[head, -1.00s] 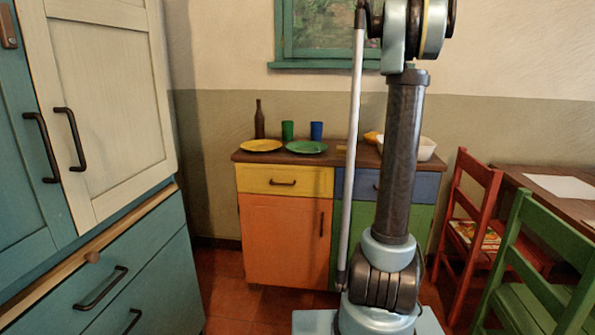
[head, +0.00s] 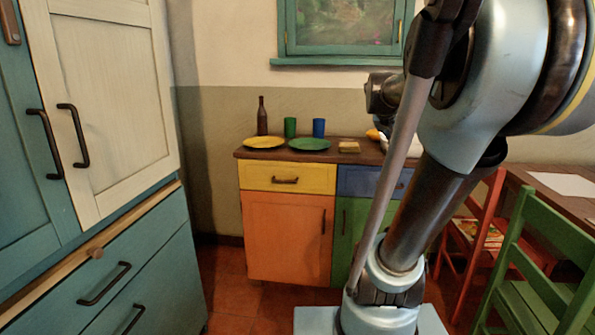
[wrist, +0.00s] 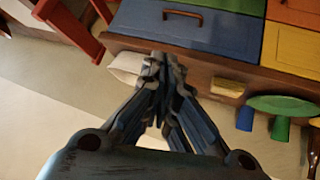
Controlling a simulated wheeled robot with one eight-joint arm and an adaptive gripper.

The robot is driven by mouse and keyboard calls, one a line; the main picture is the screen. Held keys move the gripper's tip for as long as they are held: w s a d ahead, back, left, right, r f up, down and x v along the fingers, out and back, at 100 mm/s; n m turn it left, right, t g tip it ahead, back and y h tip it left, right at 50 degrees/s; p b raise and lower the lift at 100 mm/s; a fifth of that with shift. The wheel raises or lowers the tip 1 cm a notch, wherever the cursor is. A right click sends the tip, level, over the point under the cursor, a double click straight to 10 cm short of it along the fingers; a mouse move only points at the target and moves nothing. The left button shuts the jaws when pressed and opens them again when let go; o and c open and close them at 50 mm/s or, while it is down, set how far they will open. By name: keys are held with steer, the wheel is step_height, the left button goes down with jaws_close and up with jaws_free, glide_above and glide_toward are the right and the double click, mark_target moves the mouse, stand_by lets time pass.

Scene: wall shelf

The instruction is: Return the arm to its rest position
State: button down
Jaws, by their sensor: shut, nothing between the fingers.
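My arm (head: 418,220) rises on the right side of the head view, with its lower link tilted to the right and a large blue-grey joint close to the camera. My gripper (wrist: 154,62) shows in the wrist view with its dark fingers together and nothing between them. The wrist picture is turned, with the sideboard's drawers at its top.
The sideboard (head: 262,154) carries a yellow plate (head: 265,143), a green plate (head: 309,144), a bottle (head: 262,117), green (head: 290,127) and blue cups (head: 319,127), and a small block (head: 349,147). A green chair (head: 530,262) and red chair (head: 483,225) stand right. Tall cabinets (head: 105,90) stand left.

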steer(key=s+a+f+n+g+y, duration=0.2)
steer(key=s+a+f, duration=0.4)
steer(key=s+f, duration=0.6)
steer(key=s+a+f+n+g+y, duration=0.2)
steer(key=s+a+f, duration=0.5)
steer(key=s+f, duration=0.5)
steer(key=shift+s+a+n+g+y, duration=0.25)
steer(key=shift+s+n+g+y, duration=0.2)
steer(key=shift+g+y, duration=0.2)
steer(key=shift+f, duration=0.1)
steer(key=shift+w+f, duration=0.2)
steer(key=shift+w, duration=0.3)
